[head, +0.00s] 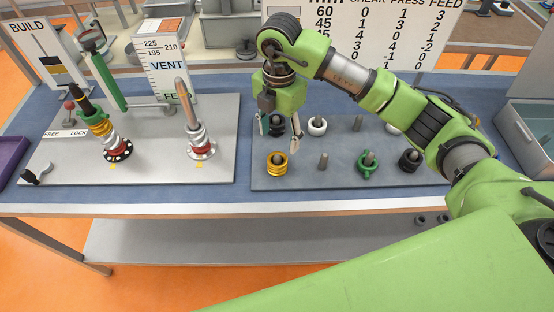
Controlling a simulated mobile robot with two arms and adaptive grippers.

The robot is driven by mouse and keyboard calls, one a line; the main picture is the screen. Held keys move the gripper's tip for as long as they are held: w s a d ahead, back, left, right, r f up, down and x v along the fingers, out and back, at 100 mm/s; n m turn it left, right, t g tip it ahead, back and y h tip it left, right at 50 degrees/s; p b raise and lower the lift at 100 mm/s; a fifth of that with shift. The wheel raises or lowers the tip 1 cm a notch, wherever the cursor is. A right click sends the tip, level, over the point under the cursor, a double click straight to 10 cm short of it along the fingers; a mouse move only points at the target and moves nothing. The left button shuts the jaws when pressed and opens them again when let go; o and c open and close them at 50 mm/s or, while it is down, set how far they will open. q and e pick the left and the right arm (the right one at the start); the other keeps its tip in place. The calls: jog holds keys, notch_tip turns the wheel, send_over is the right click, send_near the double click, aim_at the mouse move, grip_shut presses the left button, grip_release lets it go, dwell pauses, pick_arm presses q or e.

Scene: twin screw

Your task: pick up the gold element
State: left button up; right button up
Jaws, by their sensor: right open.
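The gold element (277,170), a ring-shaped piece, sits around a peg at the front left of the grey peg board (300,184). My right gripper (279,141) points down with its two fingers spread and nothing held between them. In the picture its fingertips appear just above and behind the gold element, apart from it. A black element (276,127) on the peg behind shows partly between the fingers. Another gold piece (101,128) is on the left screw shaft. My left gripper is out of view.
The peg board also holds a white element (317,126), a green element (367,163), a black element (410,160) and bare pegs (323,161). The left plate (150,165) carries two tilted screw shafts. A grey bin (525,125) stands at right.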

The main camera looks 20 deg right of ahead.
aim_at(277, 155)
notch_tip(277, 155, down, 4)
jog(key=shift+f+p, duration=0.2)
jog(key=shift+p, duration=0.25)
jog(key=shift+a+f, duration=0.1)
jog(key=shift+f, duration=0.1)
jog(key=f+p, duration=0.3)
jog(key=f, duration=0.1)
jog(key=shift+s+a+f, duration=0.1)
jog(key=shift+s+a, duration=0.1)
jog(key=shift+s, duration=0.2)
jog(key=shift+f, duration=0.3)
jog(key=shift+w, duration=0.1)
jog(key=c, duration=1.4)
